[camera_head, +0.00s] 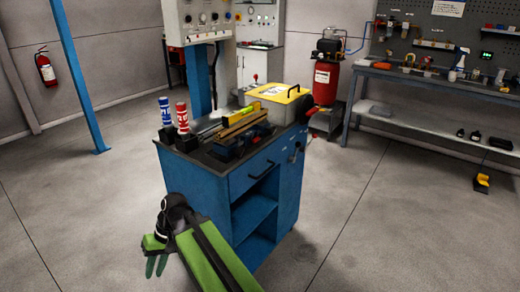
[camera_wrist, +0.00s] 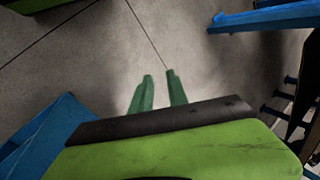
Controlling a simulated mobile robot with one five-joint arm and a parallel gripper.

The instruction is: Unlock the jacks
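No part in view is clearly marked as a jack, and I cannot tell which things are the jacks. A blue-and-white upright cylinder (camera_head: 165,111) and a red-and-white one (camera_head: 182,117) stand at the left of the blue cabinet's top (camera_head: 215,157). A control panel (camera_head: 200,17) with knobs and gauges is above the cabinet. My gripper (camera_head: 156,269) hangs low in front of the cabinet's left side, pointing at the floor. The wrist view shows its two green fingers (camera_wrist: 158,76) apart with bare floor between them. It is open and empty.
A yellow-lidded box (camera_head: 279,93) and a yellow level (camera_head: 240,116) are on the cabinet. A blue post (camera_head: 78,70) and a fire extinguisher (camera_head: 45,68) are at left. A workbench (camera_head: 440,82) and red compressor (camera_head: 326,82) are at right.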

